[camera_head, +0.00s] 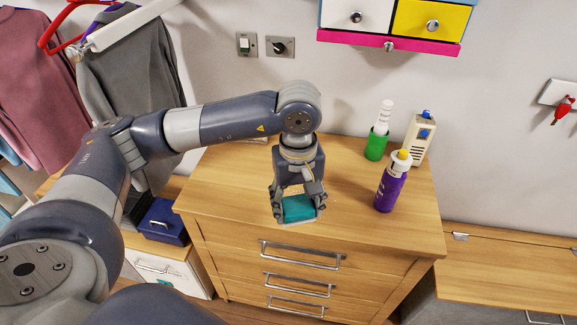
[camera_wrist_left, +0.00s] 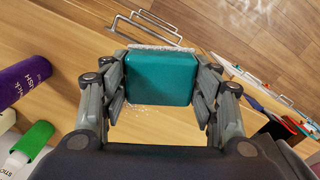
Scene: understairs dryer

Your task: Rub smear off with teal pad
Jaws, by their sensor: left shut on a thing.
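The teal pad (camera_head: 299,208) is a block in my left gripper (camera_head: 298,204), over the front part of the wooden dresser top. The left wrist view also shows the pad (camera_wrist_left: 160,78) between the two fingers of the left gripper (camera_wrist_left: 160,88), which is shut on it. A pale, speckled smear (camera_wrist_left: 155,46) shows past the pad's far edge in the left wrist view, near the dresser's front edge. The pad hides much of that area. I cannot tell whether the pad's underside touches the wood. My right gripper is not in view.
A purple bottle (camera_head: 389,188), a green-and-white bottle (camera_head: 377,145) and a cream box-shaped thing (camera_head: 418,138) stand to the right on the dresser top (camera_head: 225,185). Drawer handles (camera_head: 302,256) stick out below its front edge. A small coloured cabinet (camera_head: 389,40) hangs above.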

